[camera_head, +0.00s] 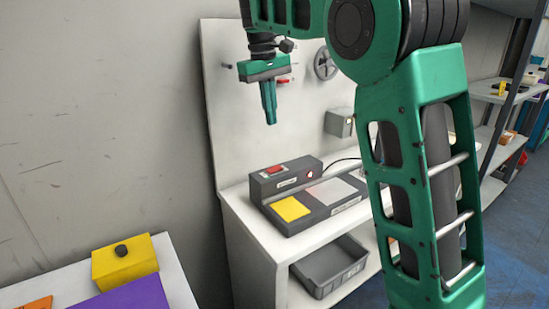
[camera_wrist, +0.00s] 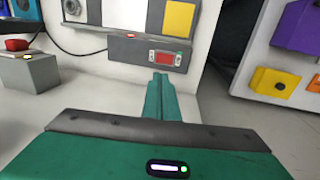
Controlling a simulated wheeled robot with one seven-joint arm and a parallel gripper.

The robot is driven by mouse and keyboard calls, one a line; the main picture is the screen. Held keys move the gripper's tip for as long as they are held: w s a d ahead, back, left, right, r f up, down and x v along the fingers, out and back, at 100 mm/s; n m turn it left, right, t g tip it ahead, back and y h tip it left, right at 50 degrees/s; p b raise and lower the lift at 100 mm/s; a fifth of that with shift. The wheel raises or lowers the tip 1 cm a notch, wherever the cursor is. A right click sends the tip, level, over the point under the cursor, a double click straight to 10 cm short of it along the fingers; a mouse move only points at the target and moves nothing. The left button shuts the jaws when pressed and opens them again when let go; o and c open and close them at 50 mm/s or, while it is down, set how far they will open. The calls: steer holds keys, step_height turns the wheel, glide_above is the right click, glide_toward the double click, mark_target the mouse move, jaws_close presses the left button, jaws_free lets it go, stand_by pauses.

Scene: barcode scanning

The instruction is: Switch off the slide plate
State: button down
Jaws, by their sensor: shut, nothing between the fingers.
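A dark grey device (camera_head: 322,211) stands on the white bench. A yellow square plate (camera_head: 291,208) and a pale plate (camera_head: 331,191) lie on its top. Its raised rear block carries a red switch (camera_head: 275,170). In the wrist view the red switch (camera_wrist: 165,58) sits in the block's face, with the yellow plate (camera_wrist: 178,20) beyond it. I cannot tell the switch's position. My gripper (camera_head: 271,122) is shut and empty, pointing down above the device, apart from it. In the wrist view its closed fingers (camera_wrist: 161,80) appear just below the switch.
A grey box (camera_head: 339,123) is on the white back panel (camera_head: 225,100), below a grey handwheel (camera_head: 325,62). A grey bin (camera_head: 328,268) sits on the lower shelf. A yellow box (camera_head: 124,262) with a black knob stands at the lower left. The air around my gripper is clear.

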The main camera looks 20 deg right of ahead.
mark_target(278, 167)
steer(key=f, duration=0.4)
steer(key=d+f, duration=0.1)
steer(key=f, duration=0.8)
steer(key=shift+w+d+f, duration=0.2)
steer(key=shift+d+f, duration=0.2)
steer(key=shift+d+f, duration=0.15)
steer(key=shift+f, duration=0.1)
steer(key=shift+s, duration=0.1)
steer(key=shift+s+a, duration=0.2)
steer(key=shift+a, duration=0.7)
